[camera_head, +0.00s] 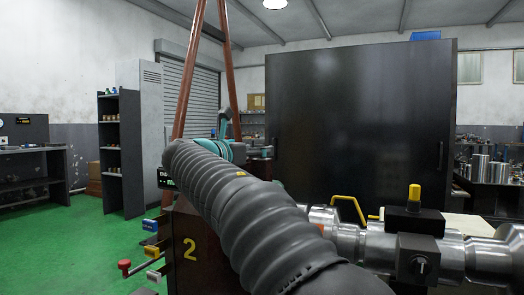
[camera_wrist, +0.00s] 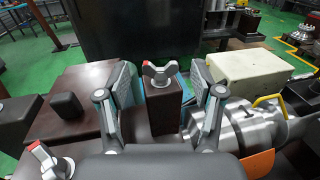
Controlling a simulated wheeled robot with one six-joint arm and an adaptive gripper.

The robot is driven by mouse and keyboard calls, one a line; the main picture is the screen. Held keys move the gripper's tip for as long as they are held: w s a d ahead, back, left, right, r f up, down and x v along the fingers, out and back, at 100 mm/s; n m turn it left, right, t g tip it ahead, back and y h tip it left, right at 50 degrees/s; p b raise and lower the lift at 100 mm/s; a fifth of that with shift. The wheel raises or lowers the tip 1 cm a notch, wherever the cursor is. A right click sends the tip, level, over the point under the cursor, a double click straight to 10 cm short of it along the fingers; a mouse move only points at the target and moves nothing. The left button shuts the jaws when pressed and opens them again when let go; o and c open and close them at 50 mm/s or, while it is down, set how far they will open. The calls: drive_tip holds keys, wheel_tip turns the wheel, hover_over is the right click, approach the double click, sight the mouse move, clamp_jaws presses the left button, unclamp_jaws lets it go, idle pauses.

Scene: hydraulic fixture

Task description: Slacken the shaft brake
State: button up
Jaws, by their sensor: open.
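In the wrist view, a silver wing knob with a red tip (camera_wrist: 160,72) sits on top of an upright dark brown block (camera_wrist: 164,108). My gripper (camera_wrist: 161,85) is open, its fingers on either side of the knob and block, with nothing held. I cannot tell whether either finger touches them. A second wing knob with a red tip (camera_wrist: 48,160) shows at the lower left. A silver shaft (camera_wrist: 232,128) lies to the right of the right finger. I cannot tell which part is the shaft brake. In the head view my arm hides the gripper and the wing knob.
In the head view, a black block with a yellow-topped knob (camera_head: 414,195) stands on the silver shaft (camera_head: 380,248). A yellow handle (camera_head: 349,207) rises beside it. A big dark cabinet (camera_head: 350,120) stands behind. A cream box (camera_wrist: 245,75) is at the wrist view's right.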

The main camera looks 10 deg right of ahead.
drive_tip(key=shift+x, duration=1.5)
drive_tip(key=c, duration=1.2)
drive_tip(key=shift+o, duration=0.2)
